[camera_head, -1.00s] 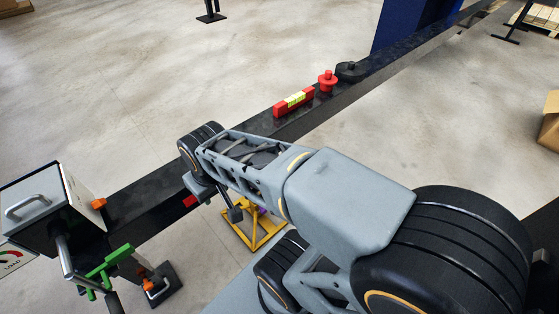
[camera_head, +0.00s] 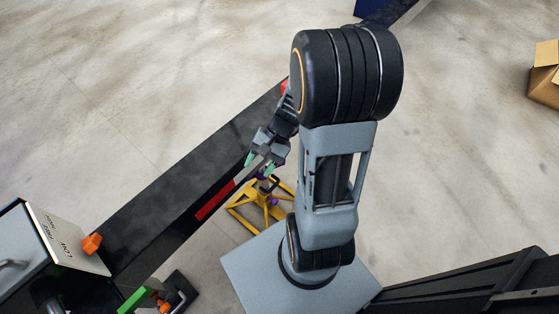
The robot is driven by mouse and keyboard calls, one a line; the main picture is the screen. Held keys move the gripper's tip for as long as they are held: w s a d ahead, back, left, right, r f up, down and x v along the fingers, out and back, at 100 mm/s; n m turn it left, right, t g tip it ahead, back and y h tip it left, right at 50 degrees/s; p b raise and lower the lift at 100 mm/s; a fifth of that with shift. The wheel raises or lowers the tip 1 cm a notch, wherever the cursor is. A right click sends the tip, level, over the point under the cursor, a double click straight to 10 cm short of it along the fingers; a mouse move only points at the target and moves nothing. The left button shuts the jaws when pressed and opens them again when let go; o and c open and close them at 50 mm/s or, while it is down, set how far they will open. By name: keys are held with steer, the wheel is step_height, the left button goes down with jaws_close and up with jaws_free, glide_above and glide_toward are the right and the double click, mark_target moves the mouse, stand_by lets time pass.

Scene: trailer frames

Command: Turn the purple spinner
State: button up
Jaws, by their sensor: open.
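The purple spinner (camera_head: 273,201) shows as small purple parts on a yellow frame stand (camera_head: 238,208) on the floor, just left of my arm's base. My gripper (camera_head: 258,165), with green fingertips, is open and hangs above the stand's upper part, pointing down and left. A bit of purple shows right below the fingertips. I cannot tell whether they touch it. My gripper and arm hide part of the spinner, so its full shape is unclear.
A long black beam (camera_head: 170,185) runs diagonally beside the stand, with a red strip (camera_head: 215,200) on its near side. A cardboard box (camera_head: 545,75) lies far right.

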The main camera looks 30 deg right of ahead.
steer(key=w+d+f+m+t+h+b, duration=0.1)
steer(key=d+f+m+t+h+b, duration=0.15)
steer(key=d+f+m+t, duration=0.5)
steer(key=w+d+f+m+t+h+b, duration=0.1)
steer(key=d+f+m+t+h+b, duration=0.3)
steer(key=f+m, duration=0.65)
steer(key=w+d+f+m+t+y+b, duration=0.1)
steer(key=d+f+m+t, duration=0.65)
steer(key=f, duration=0.25)
steer(key=w+a+b, duration=0.2)
steer(key=w+b, duration=0.1)
steer(key=w, duration=0.9)
steer(key=shift+w+f+h, duration=0.15)
steer(key=shift+w+h, duration=0.1)
steer(key=shift+h, duration=0.2)
steer(key=shift+m, duration=0.25)
steer(key=shift+c, duration=0.5)
jaws_close()
